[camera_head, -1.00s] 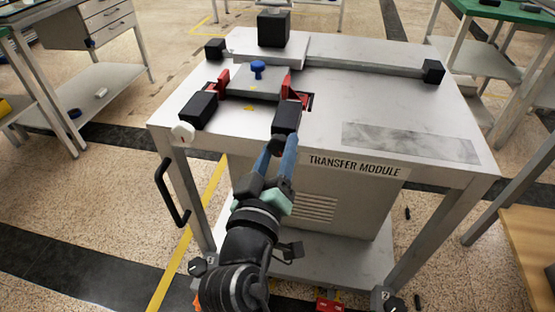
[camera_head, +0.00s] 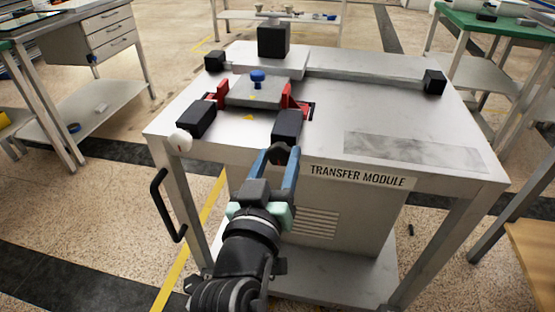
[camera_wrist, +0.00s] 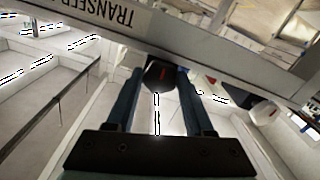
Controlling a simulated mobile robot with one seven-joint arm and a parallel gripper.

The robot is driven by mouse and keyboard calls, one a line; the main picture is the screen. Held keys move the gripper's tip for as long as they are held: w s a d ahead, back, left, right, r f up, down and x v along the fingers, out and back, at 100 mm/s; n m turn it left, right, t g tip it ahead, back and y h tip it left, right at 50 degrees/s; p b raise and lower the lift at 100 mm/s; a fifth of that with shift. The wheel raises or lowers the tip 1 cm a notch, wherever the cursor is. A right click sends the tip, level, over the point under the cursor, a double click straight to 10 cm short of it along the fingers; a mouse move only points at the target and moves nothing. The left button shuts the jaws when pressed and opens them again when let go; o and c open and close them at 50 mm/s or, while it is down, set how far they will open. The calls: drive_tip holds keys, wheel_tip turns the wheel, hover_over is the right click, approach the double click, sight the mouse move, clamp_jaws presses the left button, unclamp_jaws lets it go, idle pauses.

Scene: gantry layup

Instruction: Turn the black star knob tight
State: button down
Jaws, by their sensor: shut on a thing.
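The black star knob (camera_head: 278,154) is at the front edge of the white transfer module table (camera_head: 400,165), below a black block. My gripper (camera_head: 275,160) has its two blue fingers on either side of the knob and is shut on it. In the wrist view, the dark knob (camera_wrist: 160,76) sits between the fingertips of my gripper (camera_wrist: 160,80), with a small red mark on its face. The fingers hide parts of its sides.
A white knob (camera_head: 179,141) sits at the table's left front corner, above a black handle (camera_head: 167,205). A grey plate (camera_head: 256,93) with a blue knob (camera_head: 257,79) lies between red clamps. Floor is open left of the table.

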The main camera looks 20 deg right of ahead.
drive_tip(key=shift+c, duration=1.4)
unclamp_jaws()
drive_tip(key=shift+s, duration=0.1)
drive_tip(key=v, duration=1.3)
drive_tip(key=shift+p, duration=0.35)
drive_tip(key=w+a+r+n+t+y, duration=0.1)
drive_tip(key=w+a+r+t+y, duration=0.15)
drive_tip(key=r, duration=0.55)
drive_tip(key=w+a+r+t+y, duration=0.1)
drive_tip(key=r+t, duration=0.2)
drive_tip(key=r, duration=0.6)
drive_tip(key=w+a+r+n+t+y, duration=0.1)
drive_tip(key=a+r+t+y, duration=0.15)
drive_tip(key=r, duration=0.55)
drive_tip(key=s+a+r+n+t+y, duration=0.2)
drive_tip(key=s+r+t+y, duration=0.25)
drive_tip(key=r, duration=0.65)
wheel_tip(320, 180, up, 36)
drive_tip(key=p, duration=3.6)
drive_tip(key=shift+w+p, duration=0.2)
drive_tip(key=shift+p, duration=0.1)
